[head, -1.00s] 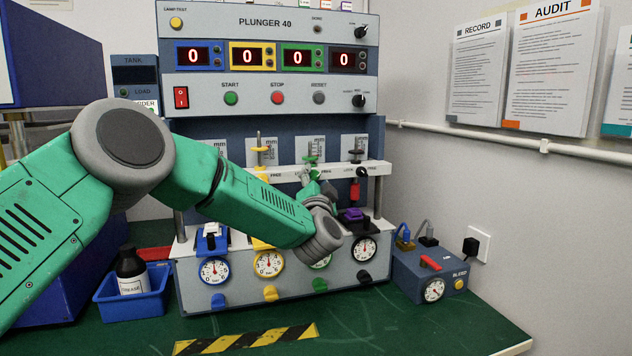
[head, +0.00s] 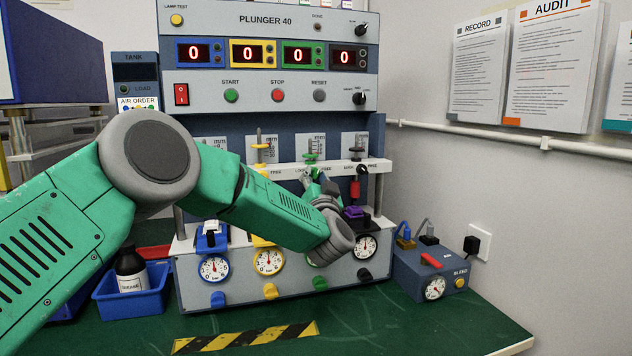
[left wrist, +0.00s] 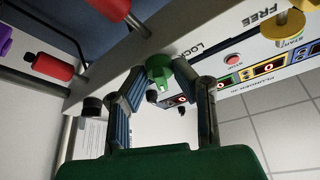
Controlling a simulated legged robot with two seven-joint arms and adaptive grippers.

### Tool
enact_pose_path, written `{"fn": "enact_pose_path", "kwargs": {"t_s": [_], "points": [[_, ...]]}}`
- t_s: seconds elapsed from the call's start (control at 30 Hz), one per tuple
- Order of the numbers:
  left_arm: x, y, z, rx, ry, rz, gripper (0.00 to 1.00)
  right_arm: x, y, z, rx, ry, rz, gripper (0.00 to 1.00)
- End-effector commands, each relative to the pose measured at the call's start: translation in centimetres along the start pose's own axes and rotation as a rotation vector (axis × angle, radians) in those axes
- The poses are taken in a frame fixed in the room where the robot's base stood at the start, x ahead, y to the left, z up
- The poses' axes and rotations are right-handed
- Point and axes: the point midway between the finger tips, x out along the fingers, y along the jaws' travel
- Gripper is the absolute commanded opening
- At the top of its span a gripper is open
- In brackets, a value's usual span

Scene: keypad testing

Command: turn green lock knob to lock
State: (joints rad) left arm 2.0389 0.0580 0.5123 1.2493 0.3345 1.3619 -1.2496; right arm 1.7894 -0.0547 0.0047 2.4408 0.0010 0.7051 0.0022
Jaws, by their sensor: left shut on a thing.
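The green lock knob (left wrist: 158,70) shows in the left wrist view on the pale crossbar (left wrist: 135,62), beside the printed word LOCK. My left gripper (left wrist: 160,76) has one finger on each side of the knob and is shut on it. In the head view my left gripper (head: 318,182) reaches the crossbar (head: 285,172) at the green station, below a green disc (head: 310,157). The gripper and wrist hide the lock knob and much of the green station there. My right gripper is not in view.
The yellow station's disc (head: 262,146) is left of the gripper, and a red cylinder (head: 355,189) hangs close on the right. A purple part (head: 354,212) sits near my wrist. A blue bin (head: 136,297) with a bottle (head: 131,270) and a bleed box (head: 432,272) flank the machine.

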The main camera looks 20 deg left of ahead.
Motion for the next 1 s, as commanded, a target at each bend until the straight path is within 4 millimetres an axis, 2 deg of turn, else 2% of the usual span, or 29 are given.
{"fn": "enact_pose_path", "kwargs": {"t_s": [0.5,1.0], "points": [[-0.2,0.6,0.2,-0.455,-0.003,-0.184,0.0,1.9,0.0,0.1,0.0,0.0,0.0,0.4],[-0.2,0.8,0.1,-0.88,-0.007,-0.361,0.0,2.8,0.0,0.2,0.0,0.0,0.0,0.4]]}}
